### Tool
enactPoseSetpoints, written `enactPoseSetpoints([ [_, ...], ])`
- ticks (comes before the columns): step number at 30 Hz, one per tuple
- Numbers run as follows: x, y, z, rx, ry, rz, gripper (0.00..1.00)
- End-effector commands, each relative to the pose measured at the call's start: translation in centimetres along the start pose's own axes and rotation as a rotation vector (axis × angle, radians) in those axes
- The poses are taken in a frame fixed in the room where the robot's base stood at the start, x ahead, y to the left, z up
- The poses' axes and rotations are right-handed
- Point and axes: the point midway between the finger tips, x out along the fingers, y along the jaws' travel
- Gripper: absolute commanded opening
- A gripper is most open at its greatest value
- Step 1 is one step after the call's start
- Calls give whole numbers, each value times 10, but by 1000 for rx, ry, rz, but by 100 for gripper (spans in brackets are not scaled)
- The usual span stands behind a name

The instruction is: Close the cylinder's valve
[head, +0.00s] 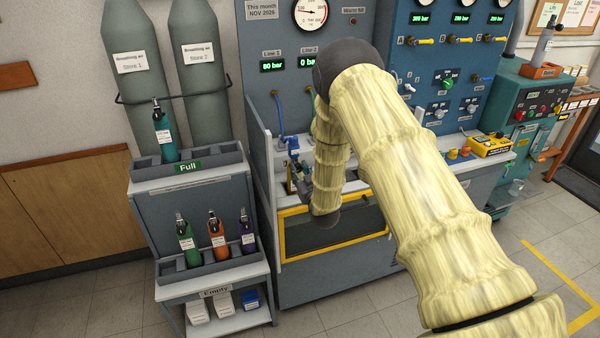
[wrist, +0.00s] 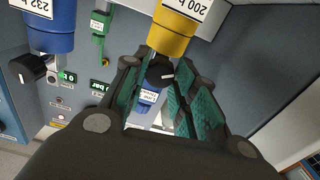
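In the wrist view a yellow cylinder (wrist: 172,40) with a "200 b" label hangs into the top of the picture. Its black valve knob (wrist: 160,75), with a white mark, sits between the fingers of my gripper (wrist: 158,84). The fingers have teal pads and stand apart on both sides of the knob; contact with it is not clear. A blue cylinder (wrist: 48,25) labelled "232 b" with its own black knob (wrist: 27,68) is to the left. In the head view my arm mostly hides my gripper and the yellow cylinder.
A rack (head: 200,184) on the left holds several small cylinders, in "Full" and "Empty" rows. The test bench (head: 330,285) has gauges, displays and a yellow-framed window. Another blue-labelled part (wrist: 148,97) shows behind the knob. Floor is clear in front of the rack.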

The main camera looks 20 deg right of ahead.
Motion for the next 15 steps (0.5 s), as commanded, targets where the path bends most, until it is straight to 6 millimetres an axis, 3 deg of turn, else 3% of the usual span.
enactPoseSetpoints([
  [15,0,1,3,127,1,2,4],
])
